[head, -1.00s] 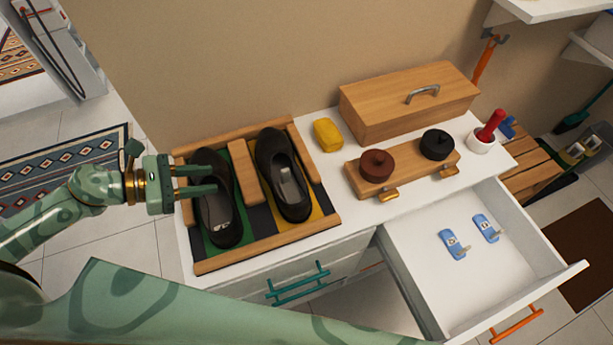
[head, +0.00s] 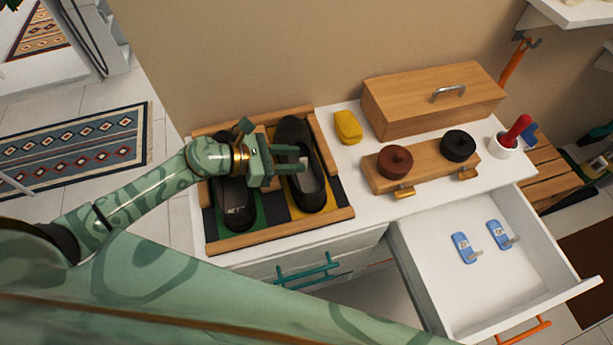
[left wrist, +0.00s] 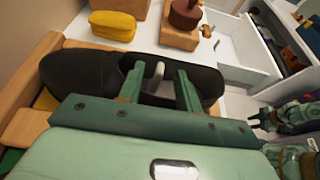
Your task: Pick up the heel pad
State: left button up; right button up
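A small light grey piece, which looks like the heel pad (head: 309,184), shows inside the right black shoe (head: 288,131). In the left wrist view the heel pad (left wrist: 157,73) stands up from the shoe opening, between my finger lines. My left gripper (head: 304,159) is open and over the right shoe, its fingers pointing right. The left wrist view shows the two fingers (left wrist: 159,84) apart; I cannot tell whether they touch the pad. My right gripper is outside the head view; green parts at the right edge of the left wrist view may be my right arm.
The left black shoe (head: 237,213) sits beside it in the wooden tray (head: 293,233). A yellow block (head: 347,127), a wooden box (head: 432,100) and a rack with two round tins (head: 394,161) stand to the right. The open drawer (head: 500,279) holds two blue items.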

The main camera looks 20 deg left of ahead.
pick_arm(q)
jog(key=shift+w+d+f, duration=0.15)
jog(key=shift+d, duration=0.05)
grip_shut()
